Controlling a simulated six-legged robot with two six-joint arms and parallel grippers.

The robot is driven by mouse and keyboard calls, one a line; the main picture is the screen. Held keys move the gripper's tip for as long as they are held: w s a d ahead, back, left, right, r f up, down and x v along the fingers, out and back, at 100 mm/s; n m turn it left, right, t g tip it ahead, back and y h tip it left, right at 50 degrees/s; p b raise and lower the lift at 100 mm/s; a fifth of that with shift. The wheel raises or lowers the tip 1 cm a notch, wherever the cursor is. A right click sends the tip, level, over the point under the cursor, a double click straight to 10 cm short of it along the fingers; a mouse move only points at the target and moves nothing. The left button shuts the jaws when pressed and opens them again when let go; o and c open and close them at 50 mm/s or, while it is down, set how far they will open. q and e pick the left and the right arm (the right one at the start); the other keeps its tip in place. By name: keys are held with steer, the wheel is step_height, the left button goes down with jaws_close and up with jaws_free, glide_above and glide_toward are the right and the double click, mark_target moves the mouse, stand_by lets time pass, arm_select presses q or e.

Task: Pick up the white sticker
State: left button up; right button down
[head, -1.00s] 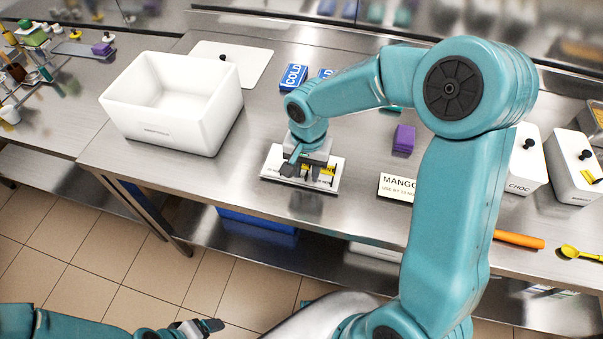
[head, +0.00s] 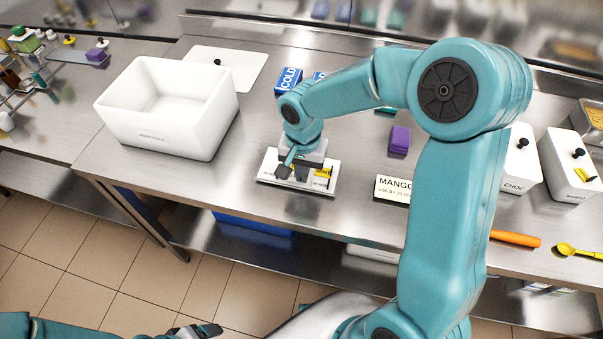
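A flat white board (head: 268,178) lies on the steel counter, with small yellow pieces (head: 324,172) and small pale printed labels (head: 321,184) on it. I cannot single out the white sticker with certainty. It may be one of these pale labels or be hidden under my gripper. My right gripper (head: 291,173) points down over the middle of the board and hides part of it. I cannot tell whether its fingers are apart, or whether they touch anything. My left gripper (head: 208,330) is low at the bottom edge, away from the counter and partly cut off.
A white open bin (head: 200,135) stands left of the board, with a white lid (head: 235,65) behind. Blue COLD packs (head: 288,80), a purple block (head: 400,140) and a MANGO sign (head: 391,188) are nearby. White lidded tubs (head: 520,165) stand at right. The counter's front edge is close.

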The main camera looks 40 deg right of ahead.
step_height(320, 180, up, 25)
steer(key=p, duration=0.6)
stand_by(1.1)
stand_by(0.3)
